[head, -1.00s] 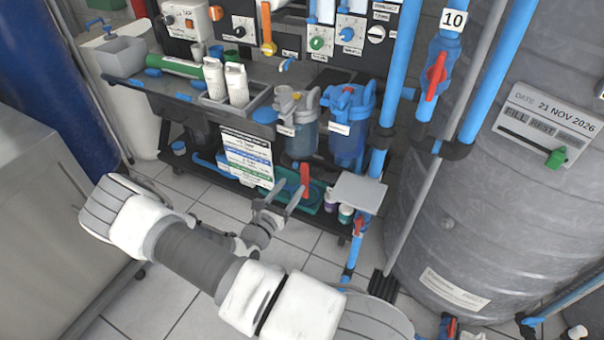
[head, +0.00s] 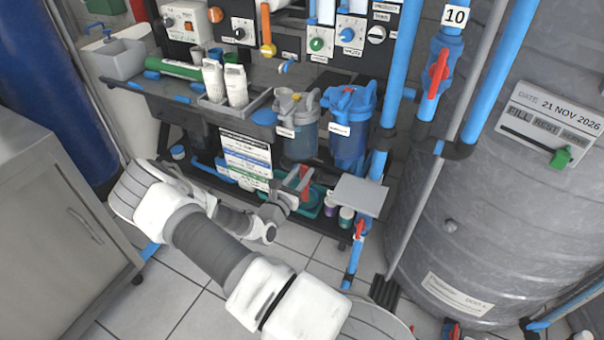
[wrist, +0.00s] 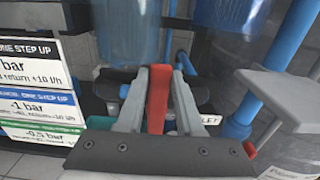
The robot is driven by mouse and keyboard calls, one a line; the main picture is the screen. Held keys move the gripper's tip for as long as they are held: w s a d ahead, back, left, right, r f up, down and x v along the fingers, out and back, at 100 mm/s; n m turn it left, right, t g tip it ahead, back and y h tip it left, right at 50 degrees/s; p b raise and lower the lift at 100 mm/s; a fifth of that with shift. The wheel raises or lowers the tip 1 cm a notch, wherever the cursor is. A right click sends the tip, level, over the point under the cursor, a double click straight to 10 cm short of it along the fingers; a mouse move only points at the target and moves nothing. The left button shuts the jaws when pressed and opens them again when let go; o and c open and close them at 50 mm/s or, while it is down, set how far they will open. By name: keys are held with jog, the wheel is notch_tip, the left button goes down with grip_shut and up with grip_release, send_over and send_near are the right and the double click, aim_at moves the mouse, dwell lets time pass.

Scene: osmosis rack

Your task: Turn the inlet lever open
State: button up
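The red lever (wrist: 158,98) stands upright low on the rack, in front of a white label whose visible end reads "LET". In the wrist view my gripper (wrist: 160,75) has one grey finger on each side of it, with very little room between fingers and lever. I cannot tell whether the fingers press on it. In the head view my gripper (head: 296,180) reaches in from the front left, and its fingers partly hide the red lever (head: 304,172).
Clear and blue filter housings (head: 349,130) hang just above. A grey plate (head: 360,196) juts out at the right, with a smaller red valve handle (head: 360,229) below it. A sign of pressure steps (head: 245,160) hangs at the left. Open tiled floor lies in front.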

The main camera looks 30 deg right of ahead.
grip_shut()
dwell(1.1)
